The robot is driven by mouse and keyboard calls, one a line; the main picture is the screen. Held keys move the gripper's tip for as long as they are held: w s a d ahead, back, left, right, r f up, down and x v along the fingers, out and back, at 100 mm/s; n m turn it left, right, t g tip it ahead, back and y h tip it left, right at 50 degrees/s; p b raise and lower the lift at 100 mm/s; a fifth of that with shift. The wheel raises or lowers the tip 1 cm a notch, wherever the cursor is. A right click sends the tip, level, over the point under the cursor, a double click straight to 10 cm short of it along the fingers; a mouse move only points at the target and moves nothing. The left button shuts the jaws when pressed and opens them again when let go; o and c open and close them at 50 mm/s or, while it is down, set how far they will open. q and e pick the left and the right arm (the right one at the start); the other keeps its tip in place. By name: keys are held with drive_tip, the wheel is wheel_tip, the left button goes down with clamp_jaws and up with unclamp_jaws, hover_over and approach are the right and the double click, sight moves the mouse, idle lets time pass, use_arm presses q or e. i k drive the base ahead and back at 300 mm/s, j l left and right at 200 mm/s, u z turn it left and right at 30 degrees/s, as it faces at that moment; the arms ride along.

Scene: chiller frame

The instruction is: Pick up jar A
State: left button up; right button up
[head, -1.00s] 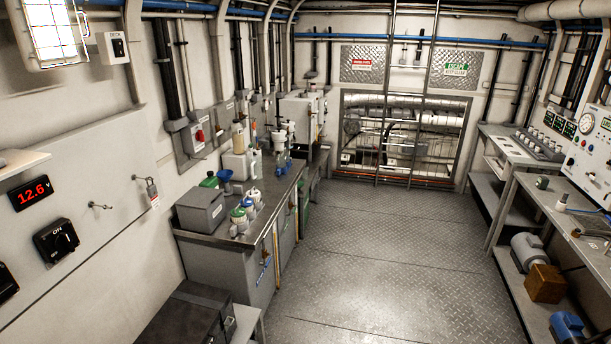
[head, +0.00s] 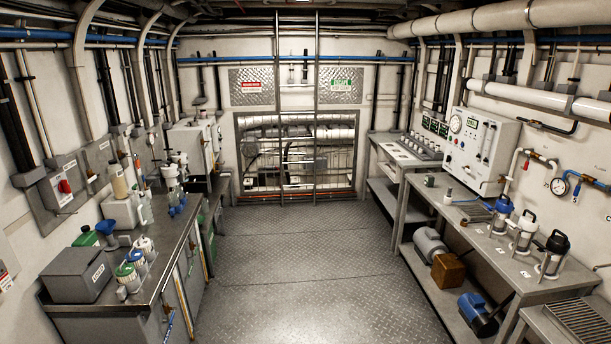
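I cannot read which jar is jar A. Three clear canisters stand in a row on the right bench, one with a blue top (head: 501,217), one with a white top (head: 523,232) and one with a black top (head: 551,256). Small white tags lie in front of them, too small to read. Three small white jars stand on the left bench, one with a green lid (head: 127,276), one with a blue lid (head: 138,262) and one with a white lid (head: 146,248). Neither of my grippers is in view.
A grey box (head: 77,274), a blue funnel (head: 106,232) and white bottles crowd the left bench (head: 172,262). The right bench (head: 480,243) has a lower shelf with a motor (head: 429,245) and a brown box (head: 447,270). The metal floor (head: 290,265) between the benches is clear.

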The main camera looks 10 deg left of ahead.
sight(205, 207)
drive_tip(key=i+j+u, duration=0.1)
drive_tip(key=i+u, duration=0.15)
drive_tip(key=i, duration=0.8)
drive_tip(key=i+u, duration=0.25)
drive_tip(key=i, duration=2.95)
drive_tip(key=i+u, duration=0.15)
drive_tip(key=i, duration=0.5)
drive_tip(key=i+l+u, duration=0.1)
drive_tip(key=i, duration=0.5)
drive_tip(key=i+l+u, duration=0.15)
drive_tip(key=i+l, duration=0.15)
drive_tip(key=i, duration=0.3)
